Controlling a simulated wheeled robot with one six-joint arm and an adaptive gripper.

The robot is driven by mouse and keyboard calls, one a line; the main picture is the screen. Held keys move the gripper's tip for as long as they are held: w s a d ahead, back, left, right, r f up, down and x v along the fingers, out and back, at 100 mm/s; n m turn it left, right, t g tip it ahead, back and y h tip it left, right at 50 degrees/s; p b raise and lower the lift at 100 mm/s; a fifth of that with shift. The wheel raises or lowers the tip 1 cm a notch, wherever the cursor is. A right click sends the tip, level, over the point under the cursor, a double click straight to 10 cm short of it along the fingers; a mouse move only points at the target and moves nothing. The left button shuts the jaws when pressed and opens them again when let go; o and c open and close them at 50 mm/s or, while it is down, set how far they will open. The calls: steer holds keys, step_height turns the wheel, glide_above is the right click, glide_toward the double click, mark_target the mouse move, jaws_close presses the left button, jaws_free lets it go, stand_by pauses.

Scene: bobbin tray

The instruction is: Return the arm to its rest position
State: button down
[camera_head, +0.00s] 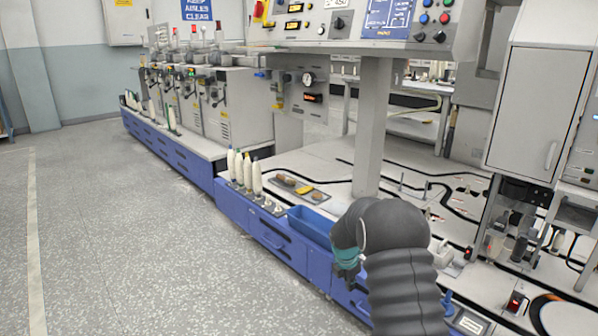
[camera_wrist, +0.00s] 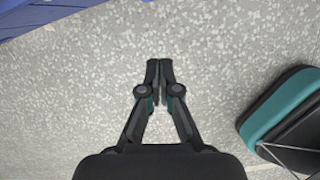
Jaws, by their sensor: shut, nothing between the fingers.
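My gripper (camera_wrist: 159,70) shows in the wrist view with its two dark fingers together at the tips and nothing between them. It points at the speckled grey floor (camera_wrist: 215,40). In the head view my dark grey, ribbed arm is folded in front of the machine's blue base at the lower middle. The gripper's fingertips cannot be made out there. A blue tray (camera_head: 312,228) sits on the machine's ledge just left of my arm, partly hidden behind it.
White bobbins (camera_head: 248,175) stand on a ledge left of the blue tray. A small grey tray (camera_head: 300,190) with brown and yellow items lies behind it. A control panel (camera_head: 375,22) hangs above. The blue machine edge (camera_wrist: 40,15) shows top left in the wrist view. Open floor (camera_head: 150,250) lies left.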

steer(key=s+f+m+g, duration=0.2)
steer(key=s+m, duration=0.4)
steer(key=m, duration=0.1)
steer(key=s+a+r+m+t+y, duration=0.1)
steer(key=s+r+m+t, duration=0.2)
steer(key=s+r+m, duration=0.5)
steer(key=s+a+r+m+t+y, duration=0.1)
steer(key=s+r+m, duration=0.7)
steer(key=s+r, duration=1.5)
steer(key=shift+s+a+m+t+p, duration=0.45)
steer(key=shift+s+t, duration=0.45)
steer(key=shift+s, duration=2.2)
steer(key=shift+a+r, duration=0.1)
